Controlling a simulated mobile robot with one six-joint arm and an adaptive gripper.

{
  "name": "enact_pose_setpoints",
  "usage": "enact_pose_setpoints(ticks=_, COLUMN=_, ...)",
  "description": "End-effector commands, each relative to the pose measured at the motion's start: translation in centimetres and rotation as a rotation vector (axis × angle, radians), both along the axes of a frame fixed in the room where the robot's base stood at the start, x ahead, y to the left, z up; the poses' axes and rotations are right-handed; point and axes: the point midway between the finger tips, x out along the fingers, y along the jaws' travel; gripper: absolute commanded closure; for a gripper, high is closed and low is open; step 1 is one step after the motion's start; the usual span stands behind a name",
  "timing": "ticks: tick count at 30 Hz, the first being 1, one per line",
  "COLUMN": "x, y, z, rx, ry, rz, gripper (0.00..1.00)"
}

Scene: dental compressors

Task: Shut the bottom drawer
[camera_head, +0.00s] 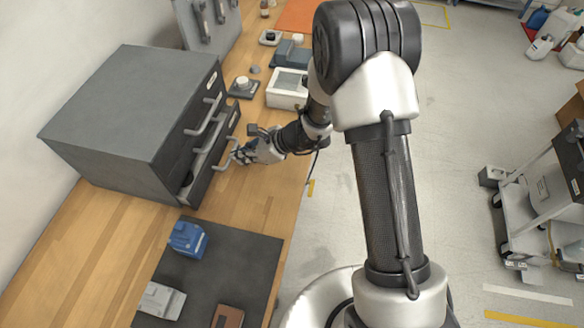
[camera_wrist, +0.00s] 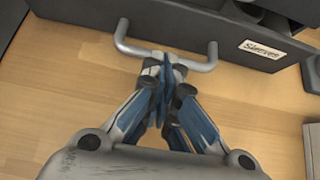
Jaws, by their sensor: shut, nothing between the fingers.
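The grey drawer cabinet (camera_head: 120,115) stands on the wooden bench at the left. Its bottom drawer (camera_head: 208,172) is pulled partly out, with dark contents showing inside. In the wrist view the drawer front (camera_wrist: 215,32) carries a label reading "Sleeves" and a silver bar handle (camera_wrist: 198,66). My gripper (camera_head: 242,158) is in front of this drawer. In the wrist view my gripper (camera_wrist: 166,66) is shut and empty, its fingertips overlapping the middle of the handle. I cannot tell whether they touch it.
The upper drawers look closed. A dark mat (camera_head: 225,265) in front of the cabinet holds a blue item (camera_head: 188,239), a grey block (camera_head: 161,300) and a brown piece (camera_head: 228,317). A white box (camera_head: 287,90) and small devices stand beyond my gripper. Bare wood surrounds the drawer front.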

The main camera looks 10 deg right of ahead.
Motion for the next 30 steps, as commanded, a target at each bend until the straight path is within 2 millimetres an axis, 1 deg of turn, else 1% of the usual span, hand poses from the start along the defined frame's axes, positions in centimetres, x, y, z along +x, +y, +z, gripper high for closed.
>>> enact_pose_setpoints(ticks=1, x=0.2, y=0.8, z=-0.1, rx=0.001, ry=-0.001, rz=0.003, gripper=1.0)
enact_pose_setpoints(ticks=6, x=0.8, y=2.4, z=-0.1, rx=0.0, ry=0.0, rz=0.001, gripper=1.0)
enact_pose_setpoints(ticks=12, x=1.2, y=3.1, z=0.0, rx=0.001, ry=0.0, rz=-0.001, gripper=1.0)
enact_pose_setpoints(ticks=25, x=1.2, y=3.0, z=0.1, rx=0.0, ry=0.0, rz=-0.001, gripper=1.0)
enact_pose_setpoints(ticks=28, x=1.3, y=2.4, z=0.3, rx=0.0, ry=0.0, rz=0.0, gripper=1.0)
enact_pose_setpoints(ticks=30, x=1.4, y=1.6, z=0.6, rx=0.0, ry=0.0, rz=-0.001, gripper=1.0)
